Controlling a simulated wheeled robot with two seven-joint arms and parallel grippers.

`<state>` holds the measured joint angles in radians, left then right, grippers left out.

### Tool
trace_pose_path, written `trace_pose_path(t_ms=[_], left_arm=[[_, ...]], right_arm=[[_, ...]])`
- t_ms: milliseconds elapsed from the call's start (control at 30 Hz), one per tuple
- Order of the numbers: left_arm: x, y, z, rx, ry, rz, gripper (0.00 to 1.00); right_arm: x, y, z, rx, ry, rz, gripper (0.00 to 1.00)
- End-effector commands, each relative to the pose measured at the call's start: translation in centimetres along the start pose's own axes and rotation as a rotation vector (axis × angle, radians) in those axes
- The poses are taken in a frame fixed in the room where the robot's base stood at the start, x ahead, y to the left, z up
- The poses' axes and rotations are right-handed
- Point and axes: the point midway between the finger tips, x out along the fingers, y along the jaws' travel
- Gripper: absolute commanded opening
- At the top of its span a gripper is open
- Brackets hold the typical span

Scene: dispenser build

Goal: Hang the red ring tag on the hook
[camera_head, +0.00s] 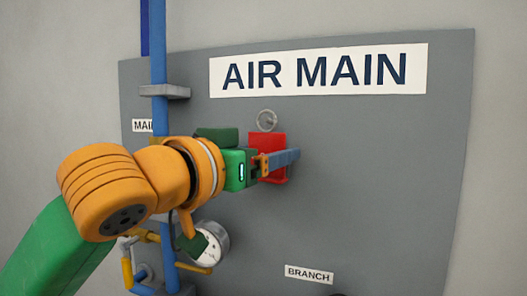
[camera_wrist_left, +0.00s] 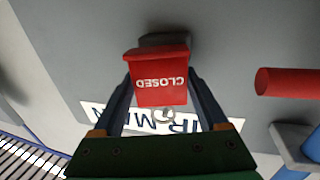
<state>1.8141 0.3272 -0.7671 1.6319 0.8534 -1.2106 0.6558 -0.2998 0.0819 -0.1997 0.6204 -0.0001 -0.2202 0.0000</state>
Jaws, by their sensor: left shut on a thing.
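The red tag (camera_head: 280,140) is in front of the grey panel, below the AIR MAIN sign. A grey ring (camera_head: 267,120) stands up at its top edge. My left gripper (camera_head: 292,158) is shut on the tag, with one blue-grey finger across its front in the head view. In the left wrist view the tag (camera_wrist_left: 160,85) sits between both fingers, its CLOSED lettering upside down, and part of the ring (camera_wrist_left: 168,114) shows below it. I cannot pick out the hook, nor tell whether the ring is around it. My right gripper is not in view.
The AIR MAIN sign (camera_head: 320,70) is above the tag. A blue pipe (camera_head: 159,60) with a grey bracket (camera_head: 164,92) runs down the left. A gauge (camera_head: 212,243) is below my arm. A red bar (camera_wrist_left: 290,82) shows in the left wrist view. The panel right of the tag is clear.

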Motion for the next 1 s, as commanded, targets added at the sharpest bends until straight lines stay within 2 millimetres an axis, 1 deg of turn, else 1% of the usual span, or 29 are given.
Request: trace_pose_path(t_ms=[133, 167, 200, 233, 667, 733, 767, 833, 900, 1000], left_arm=[[0.1, -0.1, 0.2, -0.001, -0.004, -0.002, 0.05], [0.1, -0.1, 0.2, -0.001, -0.004, -0.002, 0.81], [0.1, -0.1, 0.2, -0.001, -0.004, -0.002, 0.92], [0.1, -0.1, 0.1, -0.001, -0.004, -0.002, 1.0], [0.0, 0.0, 0.0, 0.0, -0.001, -0.001, 1.0], [-0.1, 0.0, 0.1, 0.0, 0.0, -0.001, 1.0], [-0.4, 0.0, 0.2, -0.001, 0.001, -0.001, 1.0], [-1.6, -0.1, 0.6, 0.0, 0.003, -0.002, 1.0], [-3.3, 0.0, 0.7, 0.0, 0.005, -0.001, 1.0], [-5.4, -0.1, 0.6, 0.0, 0.004, -0.002, 1.0]], right_arm=[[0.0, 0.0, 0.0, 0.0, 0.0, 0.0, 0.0], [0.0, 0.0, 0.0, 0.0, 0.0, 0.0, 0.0], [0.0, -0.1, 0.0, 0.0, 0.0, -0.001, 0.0], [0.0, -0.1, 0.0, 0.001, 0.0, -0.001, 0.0], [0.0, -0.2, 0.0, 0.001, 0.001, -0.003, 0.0], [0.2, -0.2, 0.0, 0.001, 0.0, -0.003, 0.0], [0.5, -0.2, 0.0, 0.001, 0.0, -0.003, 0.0], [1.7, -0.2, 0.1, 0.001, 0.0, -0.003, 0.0], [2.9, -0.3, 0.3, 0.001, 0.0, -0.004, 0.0], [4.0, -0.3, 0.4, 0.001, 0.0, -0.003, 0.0]])
